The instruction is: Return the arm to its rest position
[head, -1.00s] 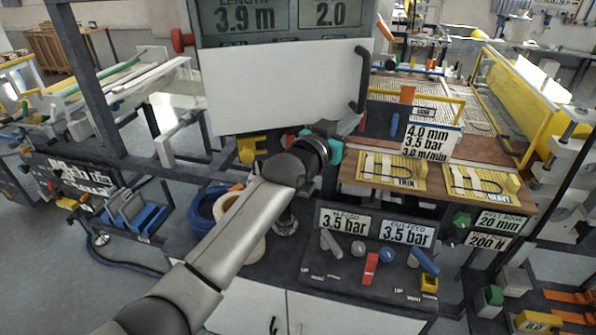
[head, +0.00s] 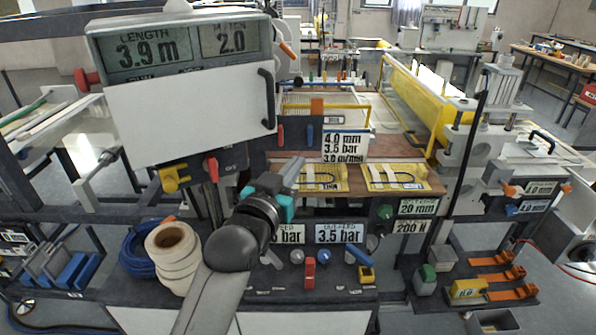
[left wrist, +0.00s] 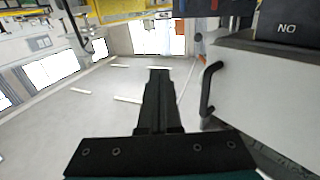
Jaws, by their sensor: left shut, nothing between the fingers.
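My left arm reaches up from the bottom of the head view. My right gripper is not in view.
A display box (head: 185,45) sits above the white panel (head: 190,115). Yellow plates (head: 397,176) lie on a brown board. White tape rolls (head: 172,255) and a blue coil (head: 135,250) lie left of my arm. Knobs and switches (head: 310,270) stand close on the right.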

